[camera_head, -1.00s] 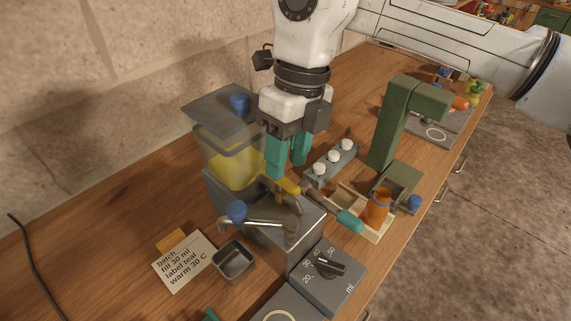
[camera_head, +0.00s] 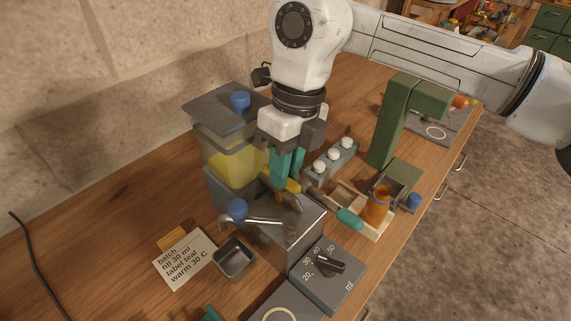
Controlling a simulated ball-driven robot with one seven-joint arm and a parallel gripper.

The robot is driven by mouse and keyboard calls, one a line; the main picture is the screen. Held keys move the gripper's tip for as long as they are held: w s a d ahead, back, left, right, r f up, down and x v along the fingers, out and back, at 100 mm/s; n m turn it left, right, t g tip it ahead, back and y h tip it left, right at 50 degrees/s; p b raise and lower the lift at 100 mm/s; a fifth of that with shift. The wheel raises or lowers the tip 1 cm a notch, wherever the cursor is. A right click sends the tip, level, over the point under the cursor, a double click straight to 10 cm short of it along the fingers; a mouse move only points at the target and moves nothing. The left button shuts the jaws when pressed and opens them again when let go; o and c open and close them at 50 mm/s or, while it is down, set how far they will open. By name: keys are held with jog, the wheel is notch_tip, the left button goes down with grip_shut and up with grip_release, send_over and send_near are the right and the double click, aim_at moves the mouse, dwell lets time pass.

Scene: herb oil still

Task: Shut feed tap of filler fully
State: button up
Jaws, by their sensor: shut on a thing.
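The filler (camera_head: 306,225) is a grey body with a clear tank (camera_head: 234,160) of yellow oil at its back and a grey lid with a blue knob. Its feed tap has a yellow handle (camera_head: 292,186) in front of the tank. My gripper (camera_head: 284,178) points down over the tap with its teal fingers close together. It is shut on the yellow handle, and the fingers hide part of it.
A dial box (camera_head: 328,271) marked in ml stands in front of the filler. A small metal cup (camera_head: 234,259) and a note card (camera_head: 185,260) lie to the left. An orange bottle (camera_head: 377,206) in a wooden tray and a green press (camera_head: 391,125) stand to the right.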

jog(key=shift+m, duration=0.3)
grip_shut()
jog(key=m, duration=0.3)
jog(key=shift+s+m+t+b, duration=0.1)
jog(key=shift+m+t+b, duration=0.2)
jog(key=shift+b, duration=0.1)
jog(key=m+t+b, duration=0.1)
jog(key=m, duration=0.3)
jog(key=shift+s+f+m+y+b, duration=0.1)
jog(key=shift+m+y+b, duration=0.2)
jog(key=shift+y+b, duration=0.1)
jog(key=m+t+b, duration=0.1)
jog(key=m+b, duration=0.2)
jog(key=m, duration=0.2)
jog(key=shift+s+a+b, duration=0.1)
jog(key=shift+a+b, duration=0.05)
jog(key=shift+b, duration=0.2)
jog(key=shift+a+m+t+b, duration=0.15)
jog(key=shift+m+t+b, duration=0.15)
jog(key=shift+m+b, duration=1.6)
jog(key=shift+m+h, duration=0.3)
jog(key=shift+m, duration=0.2)
jog(key=o, duration=0.8)
grip_release()
jog(key=shift+c, duration=0.2)
